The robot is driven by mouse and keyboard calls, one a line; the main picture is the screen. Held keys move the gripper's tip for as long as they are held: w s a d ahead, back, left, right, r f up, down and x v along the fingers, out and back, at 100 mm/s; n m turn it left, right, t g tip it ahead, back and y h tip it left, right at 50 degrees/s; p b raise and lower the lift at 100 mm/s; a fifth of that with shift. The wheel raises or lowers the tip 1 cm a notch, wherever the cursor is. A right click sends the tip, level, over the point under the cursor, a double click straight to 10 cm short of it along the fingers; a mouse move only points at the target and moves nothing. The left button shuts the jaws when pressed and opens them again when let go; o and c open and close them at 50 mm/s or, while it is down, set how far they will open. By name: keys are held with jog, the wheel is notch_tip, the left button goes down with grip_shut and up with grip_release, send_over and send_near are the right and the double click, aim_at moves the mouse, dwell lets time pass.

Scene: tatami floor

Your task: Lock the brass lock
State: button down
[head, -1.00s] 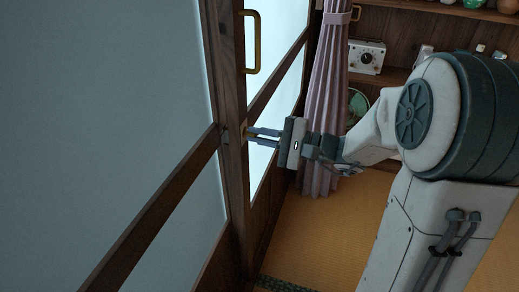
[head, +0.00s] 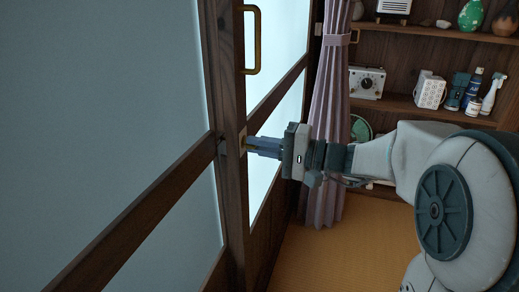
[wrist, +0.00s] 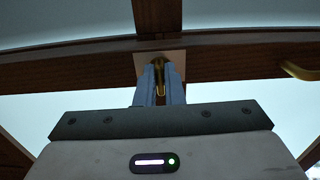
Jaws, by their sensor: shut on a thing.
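The brass lock (wrist: 161,77) is on the wooden frame of the sliding doors, and its small plate (wrist: 179,57) shows behind my fingertips in the wrist view. In the head view the lock (head: 243,140) is mostly hidden by my gripper (head: 252,146). My gripper is at the door frame with its fingers close together. In the wrist view my gripper (wrist: 160,78) has one finger on each side of the brass piece and is shut on it. Whether the lock is locked cannot be told.
A brass handle (head: 252,40) stands on the door above the lock. A pink curtain (head: 328,110) hangs right of the door. Wooden shelves (head: 420,108) with a radio (head: 367,82) and bottles stand behind. Tatami floor (head: 330,255) is open below.

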jog(key=c, duration=1.5)
grip_release()
jog(key=shift+c, duration=0.2)
jog(key=p+v, duration=0.3)
jog(key=v, duration=1.1)
jog(key=shift+a+r, duration=0.1)
